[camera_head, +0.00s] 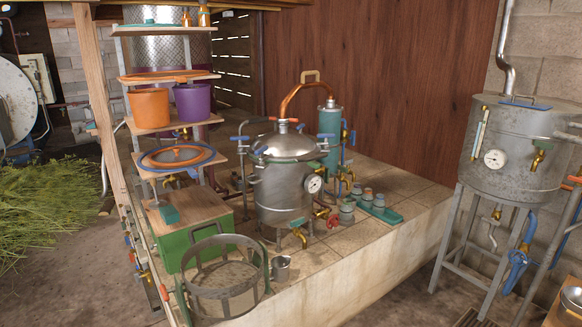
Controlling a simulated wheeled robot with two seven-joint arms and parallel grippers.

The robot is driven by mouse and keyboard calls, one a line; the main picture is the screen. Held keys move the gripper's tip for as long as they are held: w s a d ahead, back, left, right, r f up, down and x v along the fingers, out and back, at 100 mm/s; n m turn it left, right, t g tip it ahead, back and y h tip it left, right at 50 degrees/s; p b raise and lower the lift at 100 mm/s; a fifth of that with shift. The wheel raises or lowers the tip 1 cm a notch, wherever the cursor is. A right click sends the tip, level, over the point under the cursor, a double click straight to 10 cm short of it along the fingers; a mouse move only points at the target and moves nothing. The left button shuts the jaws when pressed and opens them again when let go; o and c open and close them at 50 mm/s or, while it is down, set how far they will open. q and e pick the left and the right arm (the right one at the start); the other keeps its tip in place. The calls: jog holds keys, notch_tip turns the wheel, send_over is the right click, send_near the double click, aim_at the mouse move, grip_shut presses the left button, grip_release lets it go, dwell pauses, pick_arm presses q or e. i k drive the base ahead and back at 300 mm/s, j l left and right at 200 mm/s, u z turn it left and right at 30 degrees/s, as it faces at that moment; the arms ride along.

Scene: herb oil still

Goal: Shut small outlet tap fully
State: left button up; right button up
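A steel still pot (275,200) with a domed lid stands on a tiled ledge. A small brass tap (300,236) sticks out low at its front. Another brass tap (321,212) is at the pot's lower right, close to a red handle (333,221). More small taps sit near the teal condenser (330,127). I cannot tell which of these is the small outlet tap, and the handles are too small to tell open from shut. Neither of my grippers shows in the head view.
Shelves with buckets (149,107) rise left. A grey tank (525,150) stands right, across open floor.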

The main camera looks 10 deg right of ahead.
aim_at(343, 169)
jog(key=i+l+u, duration=0.15)
jog(key=u, duration=0.3)
jog(key=i+l+u, duration=0.1)
jog(key=l+u, duration=0.15)
jog(key=u, duration=0.25)
jog(key=l+u, duration=0.2)
jog(key=u, duration=0.25)
jog(key=i+l, duration=0.1)
jog(key=l, duration=1.2)
jog(key=i+l, duration=0.15)
jog(key=l, duration=0.5)
jog(key=i+l, duration=0.1)
jog(key=l, duration=0.55)
